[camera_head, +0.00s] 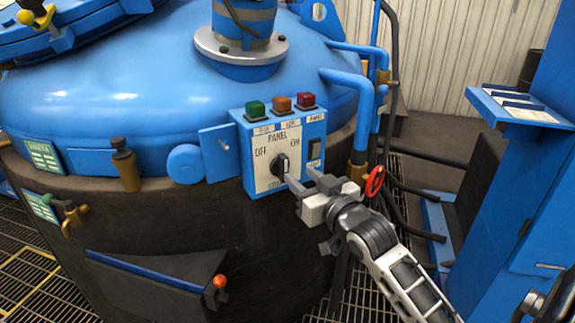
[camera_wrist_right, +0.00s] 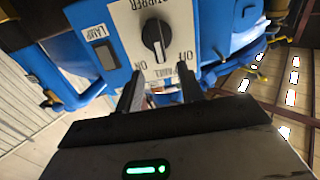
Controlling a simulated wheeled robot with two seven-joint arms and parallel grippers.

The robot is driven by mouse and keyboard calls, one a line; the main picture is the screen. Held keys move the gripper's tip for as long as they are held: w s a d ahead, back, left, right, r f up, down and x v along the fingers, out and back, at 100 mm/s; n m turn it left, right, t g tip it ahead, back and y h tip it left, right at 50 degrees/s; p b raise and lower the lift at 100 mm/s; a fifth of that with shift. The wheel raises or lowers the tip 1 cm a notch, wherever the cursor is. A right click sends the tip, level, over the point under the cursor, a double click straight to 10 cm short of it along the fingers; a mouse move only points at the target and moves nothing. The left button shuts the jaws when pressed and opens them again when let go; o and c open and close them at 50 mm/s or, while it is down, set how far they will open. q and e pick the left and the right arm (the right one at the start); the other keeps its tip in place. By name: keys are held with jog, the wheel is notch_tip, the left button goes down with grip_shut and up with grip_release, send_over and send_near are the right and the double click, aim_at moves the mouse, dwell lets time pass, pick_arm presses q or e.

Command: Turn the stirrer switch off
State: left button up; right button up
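The stirrer switch is a black rotary knob (camera_head: 281,163) on the white face of a blue control box (camera_head: 246,170) fixed to the tank. "OFF" is printed at its upper left and "ON" at its upper right. The knob also shows in the right wrist view (camera_wrist_right: 153,38), its white mark pointing roughly between the two words. My right gripper (camera_head: 303,178) is just in front of the panel, at the lower right of the knob. Its two fingers (camera_wrist_right: 158,88) stand apart with nothing between them, and the knob lies beyond their tips. My left gripper is not in view.
Green, orange and red buttons (camera_head: 281,103) top the box. A black rocker switch (camera_head: 315,149) is right of the knob. A red valve wheel (camera_head: 375,182) and blue pipes (camera_head: 352,90) stand close to my right gripper. A blue cabinet (camera_head: 510,190) is at the right.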

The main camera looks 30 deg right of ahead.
aim_at(286, 164)
jog(key=w, duration=0.6)
jog(key=shift+w+d, duration=0.2)
jog(key=shift+w, duration=0.2)
grip_shut()
